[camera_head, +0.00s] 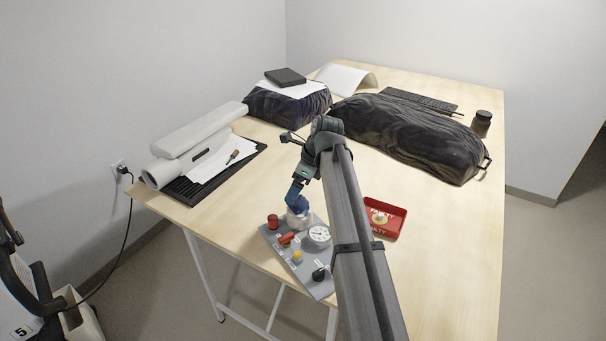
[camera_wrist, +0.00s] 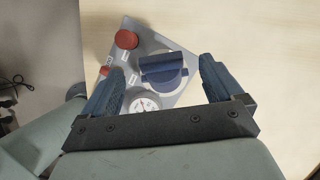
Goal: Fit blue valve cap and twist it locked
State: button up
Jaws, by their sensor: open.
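The blue valve cap (camera_head: 298,204) sits on a pale round seat (camera_head: 299,219) at the back of the grey panel (camera_head: 319,286). In the wrist view the cap (camera_wrist: 163,68) shows a raised bar across its top. My gripper (camera_head: 295,194) is directly above the cap in the head view. In the wrist view my gripper (camera_wrist: 162,66) is open, its two blue fingers spread to the left and right of the cap with gaps visible. Whether the cap is locked cannot be told.
The panel also carries a red knob (camera_head: 272,221), a dial gauge (camera_head: 319,235), a yellow button (camera_head: 297,257) and a black knob (camera_head: 319,274). A red tray (camera_head: 399,226) marked faulty lies to the right. Dark bags (camera_head: 415,135) fill the back.

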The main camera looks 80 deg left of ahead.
aim_at(296, 202)
jog(key=shift+x, duration=2.9)
jog(key=shift+r, duration=0.1)
jog(key=c, duration=1)
jog(key=o, duration=0.4)
jog(key=c, duration=0.4)
jog(key=shift+o, duration=0.2)
jog(key=shift+d+n, duration=0.15)
jog(key=shift+n, duration=0.45)
jog(key=o, duration=1)
jog(key=shift+r, duration=0.1)
